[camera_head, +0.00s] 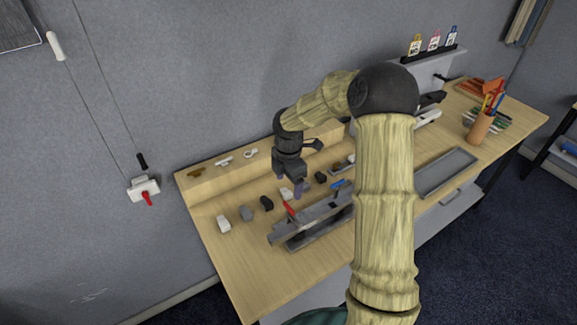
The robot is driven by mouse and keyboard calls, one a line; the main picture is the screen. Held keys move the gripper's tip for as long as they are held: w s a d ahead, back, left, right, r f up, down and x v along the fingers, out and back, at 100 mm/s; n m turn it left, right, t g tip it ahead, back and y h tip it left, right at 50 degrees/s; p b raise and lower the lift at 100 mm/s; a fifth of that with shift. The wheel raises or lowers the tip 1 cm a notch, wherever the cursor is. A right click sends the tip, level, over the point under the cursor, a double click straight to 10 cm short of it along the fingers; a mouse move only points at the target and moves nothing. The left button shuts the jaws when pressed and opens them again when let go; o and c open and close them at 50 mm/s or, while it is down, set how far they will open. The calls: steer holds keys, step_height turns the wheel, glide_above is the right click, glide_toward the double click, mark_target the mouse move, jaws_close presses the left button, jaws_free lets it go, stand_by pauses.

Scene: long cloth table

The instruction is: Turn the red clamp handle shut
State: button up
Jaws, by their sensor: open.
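A small red handle (289,209) sticks up at a tilt from a long grey metal fixture (285,237) on the wooden table. My gripper (292,191) points down just above and behind this red handle, with its fingers apart. I cannot tell whether a finger touches the handle. My arm hides the right end of the fixture.
Several small grey, black and white pieces (246,213) lie left of and behind the fixture. A blue piece (339,184) is to its right. A grey tray (446,172) and a pencil cup (479,128) stand farther right. The wall holds a white box (143,188) with a red lever.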

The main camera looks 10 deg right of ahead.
step_height(320, 180, up, 8)
steer(key=b, duration=0.1)
steer(key=shift+f, duration=0.25)
steer(key=s+f+m+t, duration=0.1)
steer(key=s+m+t, duration=0.1)
steer(key=s+m, duration=1.9)
steer(key=shift+s+a+m+t, duration=0.15)
steer(key=shift+s+m+t, duration=0.15)
steer(key=shift+s+m, duration=0.1)
steer(key=shift+f, duration=0.1)
